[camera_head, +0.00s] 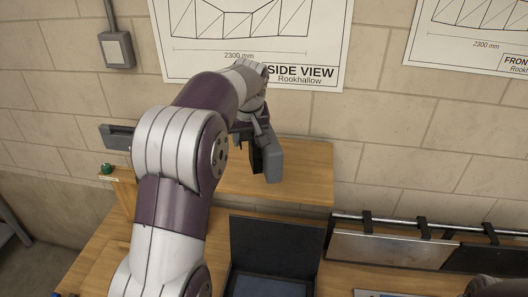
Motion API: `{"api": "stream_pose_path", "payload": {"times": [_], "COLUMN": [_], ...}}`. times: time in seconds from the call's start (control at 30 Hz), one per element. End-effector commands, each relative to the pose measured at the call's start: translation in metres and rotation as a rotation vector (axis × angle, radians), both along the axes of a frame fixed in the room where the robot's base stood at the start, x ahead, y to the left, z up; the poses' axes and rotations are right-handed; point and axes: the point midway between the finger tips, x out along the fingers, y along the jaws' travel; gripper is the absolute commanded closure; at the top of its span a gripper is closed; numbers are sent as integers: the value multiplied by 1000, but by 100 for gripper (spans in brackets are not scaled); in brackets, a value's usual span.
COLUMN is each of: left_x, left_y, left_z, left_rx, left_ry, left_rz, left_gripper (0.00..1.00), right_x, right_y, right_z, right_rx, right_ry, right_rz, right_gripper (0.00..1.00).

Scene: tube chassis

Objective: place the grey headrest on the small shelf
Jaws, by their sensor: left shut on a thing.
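My left gripper (262,143) reaches in over the small wooden shelf (310,172) against the wall. It is shut on a grey block, which I take to be the grey headrest (273,163). The headrest is tilted and hangs in front of or over the shelf board. I cannot tell whether it touches the board. My left arm hides the left part of the shelf and part of the grip.
Below the shelf is a wooden bench with an open black case (270,248). A rail with dark clips and a metal panel (390,249) stands at the right. A dark grey piece (117,137) and a green knob (107,168) are at the left. The shelf's right part is bare.

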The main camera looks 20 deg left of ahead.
Motion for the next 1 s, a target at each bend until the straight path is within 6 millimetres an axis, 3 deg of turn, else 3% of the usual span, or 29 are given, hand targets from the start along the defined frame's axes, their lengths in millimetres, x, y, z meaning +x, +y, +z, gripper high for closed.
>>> {"api": "stream_pose_path", "payload": {"times": [0.07,0.1,0.2,0.33,0.47,0.6,0.93,0.97,1.0], "left_x": [17,25,42,56,59,59,60,60,60], "left_y": [-4,-5,-8,-11,-12,-12,-12,-12,-12], "left_z": [-11,-9,-19,-30,-41,-66,-78,-78,-77], "left_rx": [-1,0,0,-1,0,0,1,0,0], "left_ry": [2,4,2,1,5,4,-1,0,0], "left_rz": [-1,-2,-1,0,-1,0,0,0,0], "left_gripper": [96,96,96,96,96,96,96,51,38], "right_x": [0,0,0,0,0,0,0,0,0], "right_y": [0,0,0,0,0,0,0,0,0], "right_z": [1,13,25,32,44,59,55,55,56], "right_rx": [0,0,0,0,0,0,0,0,0], "right_ry": [0,0,-1,-1,0,-1,0,0,0], "right_rz": [0,0,0,0,0,0,0,0,0], "right_gripper": [57,57,57,57,57,57,57,57,57]}}
